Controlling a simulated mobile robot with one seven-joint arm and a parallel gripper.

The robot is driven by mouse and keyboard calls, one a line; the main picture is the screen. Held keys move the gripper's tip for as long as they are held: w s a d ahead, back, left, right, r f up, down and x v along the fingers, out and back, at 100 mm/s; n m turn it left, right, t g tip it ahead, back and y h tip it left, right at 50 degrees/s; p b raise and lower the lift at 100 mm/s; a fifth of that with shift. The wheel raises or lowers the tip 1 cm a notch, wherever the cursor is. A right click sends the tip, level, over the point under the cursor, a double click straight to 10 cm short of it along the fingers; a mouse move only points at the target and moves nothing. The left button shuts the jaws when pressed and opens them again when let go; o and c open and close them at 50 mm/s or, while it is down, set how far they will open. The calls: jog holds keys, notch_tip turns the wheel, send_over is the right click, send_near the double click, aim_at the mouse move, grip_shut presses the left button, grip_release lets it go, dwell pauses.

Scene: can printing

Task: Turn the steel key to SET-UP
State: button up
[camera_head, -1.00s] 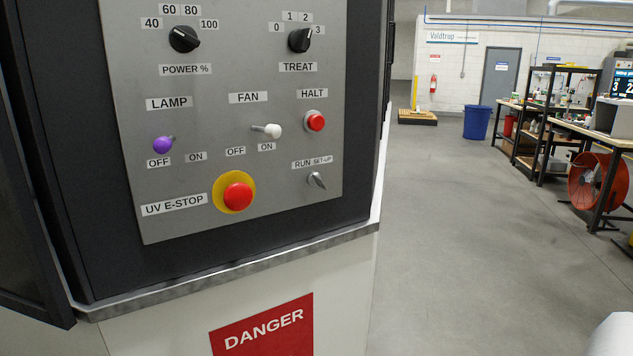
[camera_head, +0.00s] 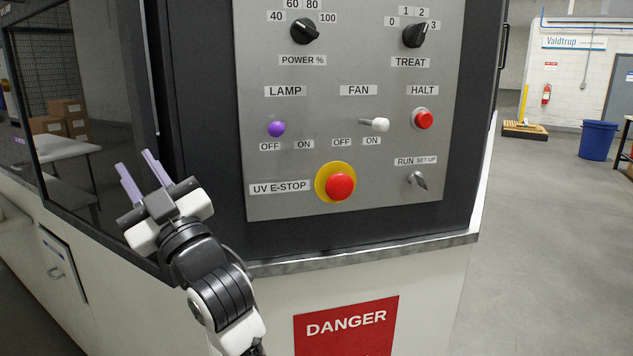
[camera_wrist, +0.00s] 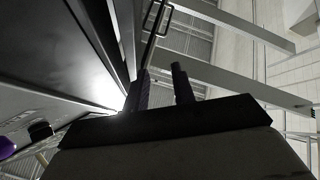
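The steel key (camera_head: 418,180) sits at the lower right of the grey control panel (camera_head: 300,205), below the red HALT button. Its RUN and SET-UP labels (camera_head: 416,161) are just above it. The key's grip slants from upper left to lower right; which label it points to I cannot tell. In the wrist view the fingers (camera_wrist: 161,90) also stand apart and empty.
The UV E-STOP button (camera_head: 340,186) stands out between my gripper and the key. The HALT button (camera_head: 424,120), FAN switch (camera_head: 378,125) and LAMP switch (camera_head: 276,129) are above. A metal ledge (camera_head: 360,252) runs below the panel. Open floor lies to the right.

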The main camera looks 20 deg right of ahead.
jog(key=d+f+m+h, duration=0.1)
jog(key=d+h, duration=0.2)
jog(key=d, duration=0.5)
jog(key=d+f+m+h, duration=0.1)
jog(key=d+h, duration=0.2)
jog(key=d, duration=0.5)
jog(key=d+f+m+h, duration=0.1)
jog(key=d+m+h, duration=0.1)
jog(key=d, duration=0.6)
jog(key=shift+d+f+h+b, duration=0.2)
jog(key=shift+d+h+b, duration=0.15)
jog(key=shift+h, duration=0.55)
jog(key=m+g+h, duration=0.3)
jog(key=g+h, duration=0.1)
jog(key=h, duration=0.2)
send_near(425, 183)
jog(key=w+p, duration=0.1)
jog(key=w, duration=0.2)
jog(key=w+p, duration=0.1)
jog(key=w, duration=0.2)
jog(key=w+d+p, duration=0.1)
jog(key=w, duration=0.1)
jog(key=shift+w+r, duration=0.1)
jog(key=shift+w, duration=0.3)
jog(key=shift+w+d, duration=0.15)
jog(key=shift+w, duration=0.4)
grip_shut()
